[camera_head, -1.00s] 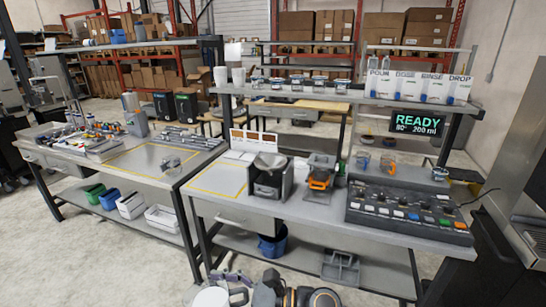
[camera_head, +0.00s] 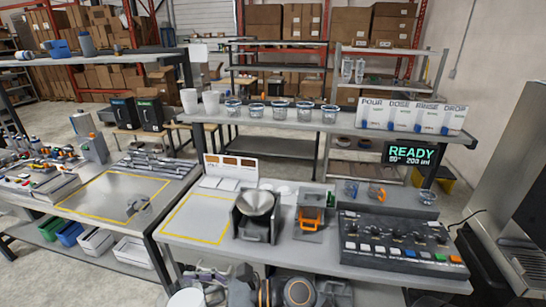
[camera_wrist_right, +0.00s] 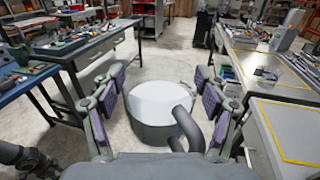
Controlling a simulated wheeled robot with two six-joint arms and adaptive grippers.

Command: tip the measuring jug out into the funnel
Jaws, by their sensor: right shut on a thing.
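The measuring jug (camera_head: 187,299) is at the bottom edge of the head view, partly cut off, with a pale round top. In the right wrist view the jug (camera_wrist_right: 150,127) is grey with a dark handle and looks upright; I cannot tell what is inside. My right gripper (camera_head: 212,275) is shut on it, with purple finger pads on either side of the jug in the wrist view (camera_wrist_right: 162,85). The jug is in front of the bench, apart from the funnel. The funnel (camera_head: 257,203) is a metal cone in a dark stand on the bench. My left gripper is not in view.
An orange and grey device (camera_head: 311,212) stands right of the funnel, then a button panel (camera_head: 395,240). A yellow-outlined area (camera_head: 197,221) on the bench left of the funnel is clear. A shelf (camera_head: 300,122) with cups and jars runs above the back of the bench.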

